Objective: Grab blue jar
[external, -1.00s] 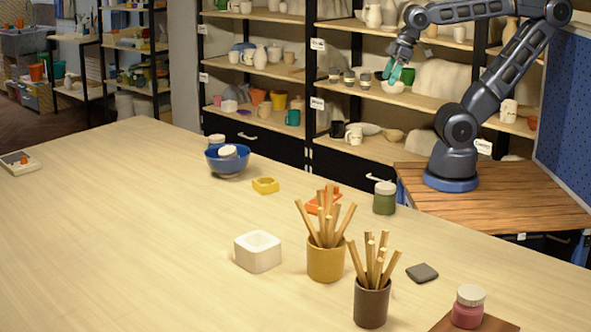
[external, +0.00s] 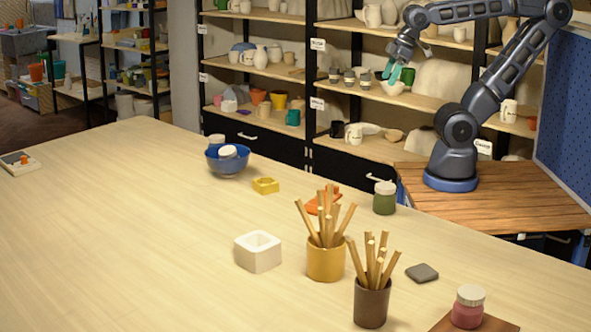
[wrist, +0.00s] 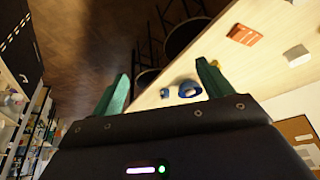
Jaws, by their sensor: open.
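A blue jar with a white lid stands just behind the blue bowl (external: 228,167) on the big table. In the external view mostly its pale lid (external: 216,138) shows; the bowl hides the rest. In the wrist view the small blue jar (wrist: 165,93) appears beside the bowl (wrist: 184,83). A second white-lidded jar (external: 228,151) sits inside the bowl. My gripper (external: 395,72) is raised in front of the shelves, well to the right of the jar and apart from it. In the wrist view its teal fingers (wrist: 161,70) are spread and empty.
Pottery shelves (external: 415,100) are behind my gripper.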

